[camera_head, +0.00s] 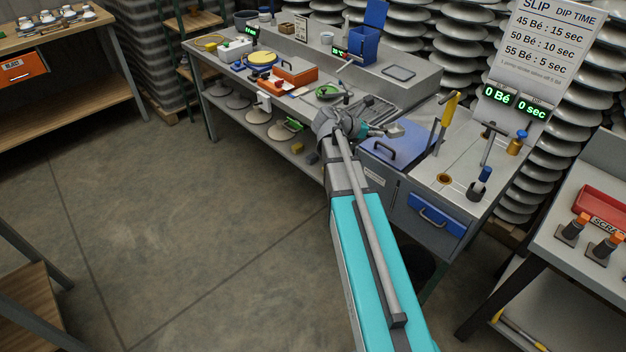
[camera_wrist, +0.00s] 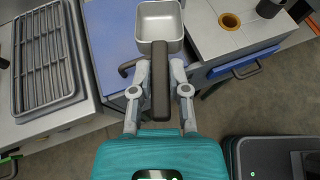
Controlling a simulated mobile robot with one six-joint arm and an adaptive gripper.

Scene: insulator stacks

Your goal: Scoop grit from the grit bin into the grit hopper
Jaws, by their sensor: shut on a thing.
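My gripper (camera_wrist: 160,92) is shut on the dark handle of a metal scoop (camera_wrist: 160,22). In the wrist view the scoop's tray points away from me and looks empty. In the head view my gripper (camera_head: 378,131) holds the scoop (camera_head: 396,130) over the blue lid (camera_head: 388,150) of the bench. A blue bin (camera_head: 362,48) with its lid raised stands on the back ledge; its inside is hidden. I cannot tell for sure which container is the grit bin or the grit hopper.
A slatted metal rack (camera_wrist: 45,60) lies left of the blue lid. A yellow-handled tool (camera_head: 445,123) and a T-handled tool (camera_head: 490,143) stand upright to the right. An orange box (camera_head: 293,72) sits on the long bench. The floor at left is clear.

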